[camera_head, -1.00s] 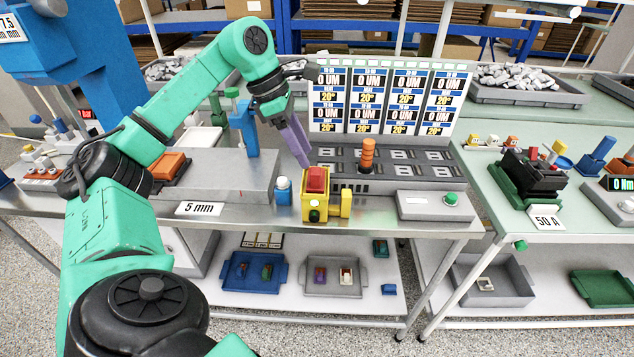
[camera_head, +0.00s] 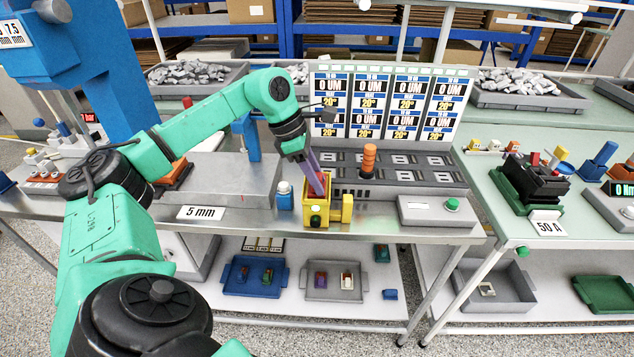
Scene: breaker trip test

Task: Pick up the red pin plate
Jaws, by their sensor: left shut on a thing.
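The red pin plate (camera_head: 322,181) is a small red block at the top of the yellow fixture (camera_head: 325,222), near the front edge of the steel bench. My left gripper (camera_head: 316,188) reaches down onto it from above, its purple fingers shut on the red pin plate. The fingers hide much of the plate. I cannot tell whether the plate is clear of the fixture. My right gripper is not in view.
A blue-and-white bottle-like piece (camera_head: 284,196) stands just left of the fixture. An orange stack light (camera_head: 368,160) and a grey socket panel (camera_head: 410,176) are behind. A grey box with a green button (camera_head: 452,204) is at right.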

